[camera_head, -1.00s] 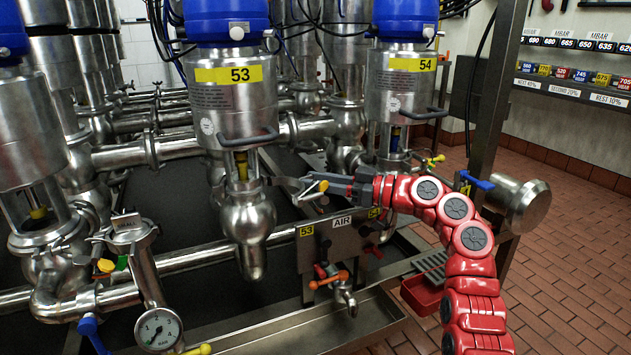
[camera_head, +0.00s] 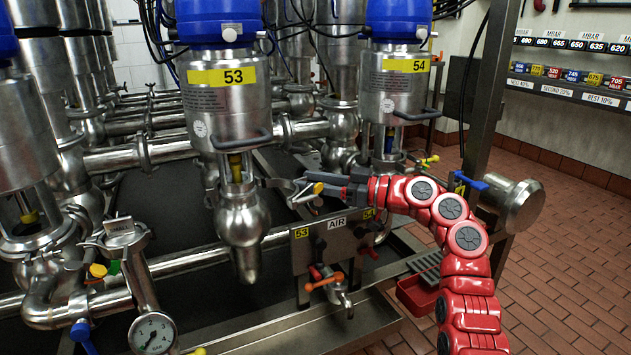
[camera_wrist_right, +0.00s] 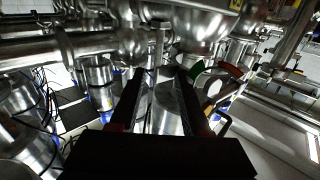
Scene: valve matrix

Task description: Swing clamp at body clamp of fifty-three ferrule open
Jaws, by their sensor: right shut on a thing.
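Valve 53 (camera_head: 222,105) stands upright in the head view, with a yellow 53 label. Its ferrule joint (camera_head: 238,188) sits below the open yoke, above a rounded lower body (camera_head: 243,222). A curved silver clamp piece (camera_head: 283,184) sticks out to the right of this joint. My right gripper (camera_head: 318,190) is at the outer end of that piece, beside a small yellow tip, and is shut on the clamp. In the right wrist view the two dark fingers (camera_wrist_right: 160,105) have silver metal between them; the exact grip is hard to make out. My left gripper is out of view.
Valve 54 (camera_head: 393,85) stands behind my right gripper. An AIR panel (camera_head: 325,240) with an orange-handled tap (camera_head: 325,282) is just below it. A pressure gauge (camera_head: 153,333) is at lower left. Pipes crowd the left; the tiled floor (camera_head: 565,250) at right is clear.

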